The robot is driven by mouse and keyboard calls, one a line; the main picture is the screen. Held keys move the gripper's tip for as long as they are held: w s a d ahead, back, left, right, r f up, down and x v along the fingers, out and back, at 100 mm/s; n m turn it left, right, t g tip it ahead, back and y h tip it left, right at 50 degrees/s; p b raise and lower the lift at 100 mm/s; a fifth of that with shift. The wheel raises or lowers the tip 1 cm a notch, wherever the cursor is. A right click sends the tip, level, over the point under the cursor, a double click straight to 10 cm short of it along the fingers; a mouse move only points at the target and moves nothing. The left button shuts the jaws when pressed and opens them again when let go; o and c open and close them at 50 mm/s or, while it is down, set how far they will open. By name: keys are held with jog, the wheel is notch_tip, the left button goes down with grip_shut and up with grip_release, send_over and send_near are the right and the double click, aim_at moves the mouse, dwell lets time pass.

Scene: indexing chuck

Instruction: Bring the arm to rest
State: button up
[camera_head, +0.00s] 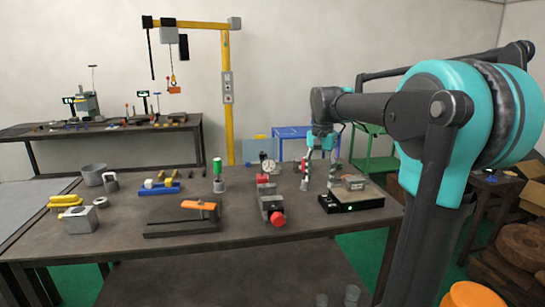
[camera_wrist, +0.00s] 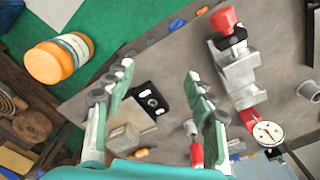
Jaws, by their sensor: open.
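My gripper (camera_head: 320,158) is over the right part of the dark workbench (camera_head: 120,240) in the head view, with its fingers pointing down. In the wrist view the two fingers of my gripper (camera_wrist: 152,88) stand wide apart with nothing held between them. How far the fingertips are above the bench is hard to tell.
A grey vise with a red knob (camera_head: 277,218) stands left of my gripper, with a dial gauge (camera_head: 268,164) behind it. A yellow hoist post (camera_head: 228,100) rises behind. The bench's front middle is bare.

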jog(key=s+d+f+n+t, duration=0.2)
jog(key=s+f+n, duration=0.1)
jog(key=s+f, duration=0.7)
jog(key=s+d+f+n+t, duration=0.2)
jog(key=s+f+n, duration=0.1)
jog(key=s+f, duration=0.8)
notch_tip(320, 180, down, 5)
jog(key=shift+s+r+n, duration=0.1)
jog(key=shift+s+n, duration=0.05)
jog(key=shift+n, duration=0.15)
